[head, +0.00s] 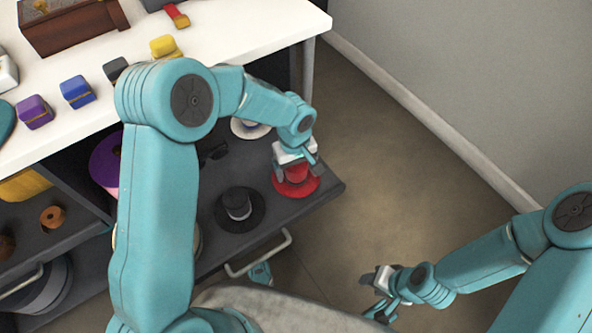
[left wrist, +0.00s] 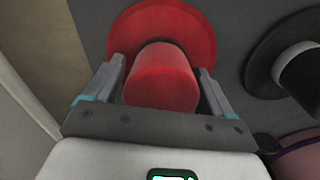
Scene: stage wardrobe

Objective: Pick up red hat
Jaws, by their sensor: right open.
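The red hat (head: 309,187) lies brim down near the right end of the dark pull-out shelf, its crown up. My left gripper (head: 295,171) is right over it, pointing down. In the left wrist view, its two fingers (left wrist: 162,85) stand on either side of the red crown (left wrist: 162,78), close to its sides. Whether they press on the crown I cannot tell. The red brim (left wrist: 205,35) spreads out behind the crown. My right gripper (head: 379,290) is open and empty, above the floor at the lower right, away from the hat.
A black hat with a pale band (head: 239,217) lies left of the red hat, and a white hat (head: 248,130) behind. The white tabletop (head: 225,38) overhangs the shelf and bears a wooden box (head: 72,24) and several small coloured boxes. The floor (head: 410,180) at right is clear.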

